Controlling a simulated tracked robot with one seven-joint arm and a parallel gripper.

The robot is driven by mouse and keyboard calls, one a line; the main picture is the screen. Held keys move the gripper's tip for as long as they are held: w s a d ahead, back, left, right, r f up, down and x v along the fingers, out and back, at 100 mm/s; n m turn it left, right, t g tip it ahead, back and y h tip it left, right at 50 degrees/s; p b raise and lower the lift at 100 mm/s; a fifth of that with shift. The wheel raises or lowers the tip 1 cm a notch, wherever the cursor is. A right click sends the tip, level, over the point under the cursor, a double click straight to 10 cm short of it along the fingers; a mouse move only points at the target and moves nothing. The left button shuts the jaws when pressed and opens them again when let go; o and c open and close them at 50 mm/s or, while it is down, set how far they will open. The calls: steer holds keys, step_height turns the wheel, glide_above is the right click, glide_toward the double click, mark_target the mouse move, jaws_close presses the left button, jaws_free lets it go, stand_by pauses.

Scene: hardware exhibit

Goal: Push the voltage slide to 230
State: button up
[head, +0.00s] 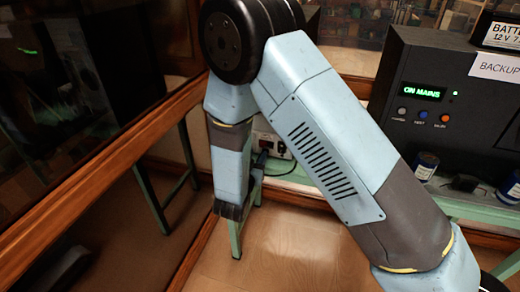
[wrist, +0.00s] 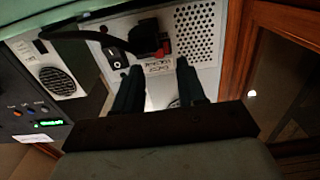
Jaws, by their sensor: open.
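The voltage slide seems to be the small red part (wrist: 166,46) on the light metal panel (wrist: 192,18) in the wrist view. It sits beside a black plug and just beyond my fingertips; its setting is too small to read. My gripper (wrist: 158,67) is open, with one dark finger on either side of a small printed label (wrist: 156,68) and nothing between them. I cannot tell whether the fingertips touch the panel. In the head view the white unit (head: 274,141) is partly hidden behind my arm, and the slide cannot be made out.
A black plug with cable (wrist: 146,36) and a black rocker switch (wrist: 115,58) are close to the fingers. A perforated grille (wrist: 194,40) lies to the right. The black "ON MAINS" cabinet (head: 440,130) stands right, with jars (head: 425,167) nearby. A wood-framed glass case (head: 80,120) stands left.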

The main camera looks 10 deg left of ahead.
mark_target(262, 146)
steer(key=shift+w+d, duration=0.2)
steer(key=shift+w, duration=2.1)
steer(key=shift+c, duration=0.2)
jaws_close()
